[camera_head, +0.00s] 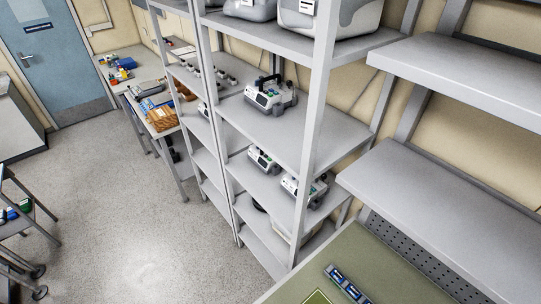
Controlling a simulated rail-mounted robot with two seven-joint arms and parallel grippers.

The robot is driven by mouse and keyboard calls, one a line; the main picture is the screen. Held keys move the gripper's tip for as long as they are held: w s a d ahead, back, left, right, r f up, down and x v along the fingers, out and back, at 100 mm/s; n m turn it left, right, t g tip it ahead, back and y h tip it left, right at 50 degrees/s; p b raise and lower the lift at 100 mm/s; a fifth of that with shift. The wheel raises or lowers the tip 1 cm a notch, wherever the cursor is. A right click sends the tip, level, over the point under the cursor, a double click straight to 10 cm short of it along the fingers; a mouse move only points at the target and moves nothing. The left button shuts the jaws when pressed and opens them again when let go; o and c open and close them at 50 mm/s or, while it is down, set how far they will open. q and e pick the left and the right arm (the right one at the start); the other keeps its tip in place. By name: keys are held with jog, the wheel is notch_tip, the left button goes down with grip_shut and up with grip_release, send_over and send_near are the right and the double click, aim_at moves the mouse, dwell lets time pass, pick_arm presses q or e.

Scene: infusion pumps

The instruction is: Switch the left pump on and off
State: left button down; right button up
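Several small white and grey devices that look like pumps stand on a grey metal shelf rack. One pump (270,95) with a dark handle and a green mark on its face sits alone on a middle shelf. On the shelf below, a left pump (262,160) and a right pump (297,187) stand side by side, with a rack post partly in front of the right one. The displays are too small to tell whether any is on. Neither of my grippers is in view.
The rack's upright post (315,130) stands in front of the shelves. Larger grey machines (325,15) sit on top. A green-topped table (380,280) is at bottom right, and a cluttered bench (150,95) is behind. The grey floor (130,210) at left is open.

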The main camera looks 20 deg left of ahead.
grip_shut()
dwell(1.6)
